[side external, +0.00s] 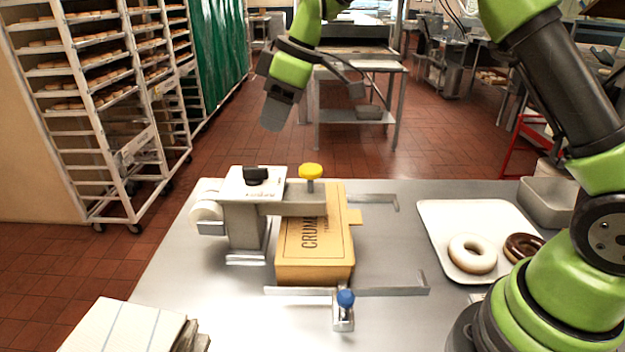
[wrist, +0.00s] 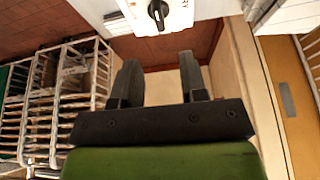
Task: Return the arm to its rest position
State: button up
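My gripper (side external: 273,118) hangs in the air above and behind the steel table (side external: 390,325), on the far side of the white tape machine. In the wrist view my gripper (wrist: 160,62) shows two dark fingers standing apart with nothing between them. The white machine with a black knob (side external: 256,176) stands on the table, and its knob (wrist: 158,12) shows at the top of the wrist view. My green arm rises at the right of the side view and arches out of the top of the picture.
A closed cardboard box (side external: 315,262) lies beside the machine, under a bar with a yellow knob (side external: 311,171). A blue-knobbed clamp (side external: 345,300) sits in front. A white tray (side external: 447,212) holds two doughnuts near my base. A metal pan (side external: 548,200) and a notepad (side external: 122,327) flank the table.

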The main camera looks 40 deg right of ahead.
jog(key=s+r+m+t, duration=0.1)
jog(key=s+r+m, duration=0.2)
jog(key=s+r, duration=0.3)
jog(key=s+d+m+t+h, duration=0.1)
jog(key=s+m, duration=0.8)
jog(key=s, duration=1.3)
jog(key=shift+d+r+m+t, duration=0.25)
jog(key=shift+d+m+t, duration=0.25)
jog(key=shift+t, duration=0.4)
jog(key=shift+d, duration=0.1)
jog(key=shift+c, duration=0.4)
